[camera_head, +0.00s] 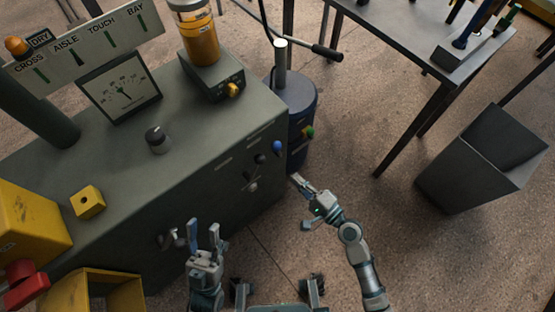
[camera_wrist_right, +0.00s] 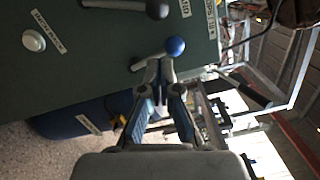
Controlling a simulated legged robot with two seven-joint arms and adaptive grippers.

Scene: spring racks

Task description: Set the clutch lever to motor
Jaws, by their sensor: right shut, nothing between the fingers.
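The grey-green cabinet (camera_head: 215,135) has several small controls on its front face. A blue-knobbed lever (camera_head: 277,146) sits near its right end, with a black knob (camera_head: 260,158) left of it. I cannot read which lever is the clutch. In the right wrist view the blue-knobbed lever (camera_wrist_right: 175,46) is just beyond my fingertips, with a black-knobbed lever (camera_wrist_right: 157,9) above it. My right gripper (camera_head: 296,180) is shut and empty, its tips (camera_wrist_right: 160,68) close to the blue lever; contact is unclear. My left gripper (camera_head: 205,226) is open and empty before the cabinet.
A pale knob (camera_head: 251,187) is lower on the front; a white button (camera_wrist_right: 34,41) shows in the wrist view. A dark blue cylinder (camera_head: 296,100) stands at the cabinet's right end. A grey bin (camera_head: 482,160) and a table (camera_head: 400,45) are to the right, with open floor between.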

